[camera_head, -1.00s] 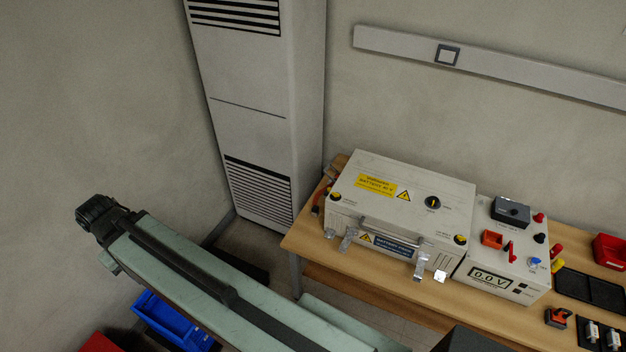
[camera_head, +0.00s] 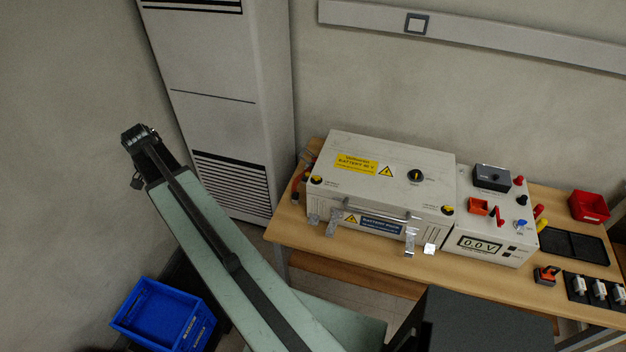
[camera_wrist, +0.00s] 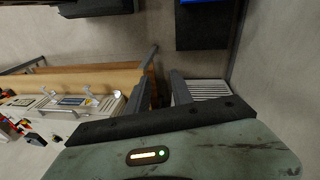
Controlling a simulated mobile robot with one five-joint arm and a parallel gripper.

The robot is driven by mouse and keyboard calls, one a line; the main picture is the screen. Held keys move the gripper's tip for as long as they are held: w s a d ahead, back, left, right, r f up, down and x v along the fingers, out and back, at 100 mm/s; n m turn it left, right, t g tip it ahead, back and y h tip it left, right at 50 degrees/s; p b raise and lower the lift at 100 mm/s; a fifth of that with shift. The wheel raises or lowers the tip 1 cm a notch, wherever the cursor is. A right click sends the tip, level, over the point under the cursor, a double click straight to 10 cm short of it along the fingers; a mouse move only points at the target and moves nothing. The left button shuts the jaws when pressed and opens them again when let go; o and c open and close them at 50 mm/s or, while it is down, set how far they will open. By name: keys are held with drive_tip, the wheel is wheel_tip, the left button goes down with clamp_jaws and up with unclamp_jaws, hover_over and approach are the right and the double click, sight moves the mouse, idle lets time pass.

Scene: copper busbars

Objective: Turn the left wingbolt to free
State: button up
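The grey battery box (camera_head: 390,165) stands shut on the wooden bench (camera_head: 290,226), with a handle and metal latches on its front. A black-and-yellow knob, which looks like the left wingbolt (camera_head: 316,180), sits at the lid's front left corner. A similar right one (camera_head: 447,210) sits at the front right corner. Their exact turn is too small to read. My arm's dark end (camera_head: 140,142) is in the air left of the bench, well apart from the box. In the wrist view my gripper (camera_wrist: 161,80) has its fingers apart with nothing between them.
A meter unit (camera_head: 490,225) reading 0.0 V stands right of the box. Beyond it are a red bin (camera_head: 588,206) and a black tray (camera_head: 573,246). A tall vented cabinet (camera_head: 225,100) stands behind the bench's left end. A blue crate (camera_head: 160,315) is low at left.

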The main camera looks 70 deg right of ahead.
drive_tip(key=s+d+f+m+b, duration=0.1)
drive_tip(key=s+d+m, duration=0.2)
drive_tip(key=d, duration=0.4)
drive_tip(key=s+d+f+m+g+b, duration=0.1)
drive_tip(key=s+d+f+m, duration=0.1)
drive_tip(key=s+d+m, duration=0.35)
drive_tip(key=s+d+f+m+b, duration=0.1)
drive_tip(key=s+d, duration=0.1)
drive_tip(key=d, duration=0.6)
drive_tip(key=m+g+y+b, duration=0.1)
drive_tip(key=m+g+b, duration=0.1)
drive_tip(key=m, duration=0.8)
approach(316, 178)
drive_tip(key=b+x, duration=0.7)
drive_tip(key=shift+d+f, duration=0.2)
drive_tip(key=shift+f, duration=0.05)
drive_tip(key=shift+s+r, duration=0.1)
clamp_jaws()
drive_tip(key=shift+d, duration=0.1)
